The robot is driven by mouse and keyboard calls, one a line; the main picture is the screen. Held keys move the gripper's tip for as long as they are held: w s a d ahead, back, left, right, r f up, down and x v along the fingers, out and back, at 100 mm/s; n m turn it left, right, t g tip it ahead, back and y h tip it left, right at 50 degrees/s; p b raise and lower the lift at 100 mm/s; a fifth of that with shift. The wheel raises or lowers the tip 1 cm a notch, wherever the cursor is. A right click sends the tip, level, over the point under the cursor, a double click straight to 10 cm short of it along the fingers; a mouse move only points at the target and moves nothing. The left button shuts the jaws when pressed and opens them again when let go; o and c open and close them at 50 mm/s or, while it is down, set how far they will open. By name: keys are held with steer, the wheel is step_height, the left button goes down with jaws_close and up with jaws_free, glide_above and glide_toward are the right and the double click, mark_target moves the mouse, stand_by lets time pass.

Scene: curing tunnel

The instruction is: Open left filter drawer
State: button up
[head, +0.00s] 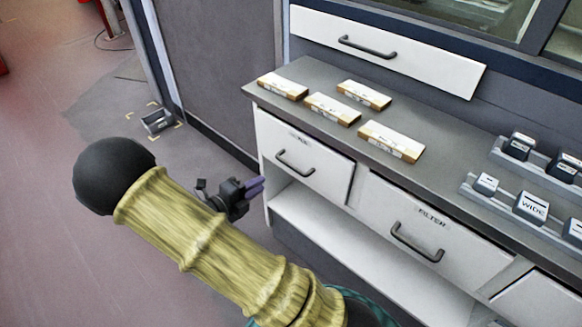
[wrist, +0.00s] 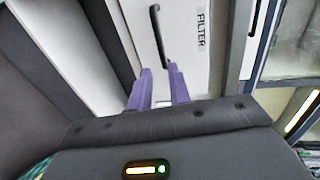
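The left filter drawer (head: 325,178) is a white front under the grey counter in the head view. It looks shut, with a dark bar handle (head: 295,163) and a small label too blurred to read fully. My gripper (head: 258,185) has purple fingers and is just left of this drawer, apart from the handle. In the wrist view the two fingers (wrist: 159,72) are spread with nothing between them. They point toward a white drawer front (wrist: 185,65) labelled FILTER, its dark handle (wrist: 160,36) just beyond the tips. No contact shows.
A second drawer (head: 462,258) labelled FILTER is to the right. An open shelf (head: 320,225) lies below. Several flat boxes (head: 333,108) and racks of small blocks (head: 530,205) are on the counter. A grey device (head: 157,121) sits on the floor at left.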

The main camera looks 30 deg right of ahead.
mark_target(289, 167)
steer(key=b+x, duration=0.2)
steer(key=x, duration=1.2)
steer(key=shift+d+b, duration=0.2)
steer(key=shift+b, duration=0.1)
jaws_close()
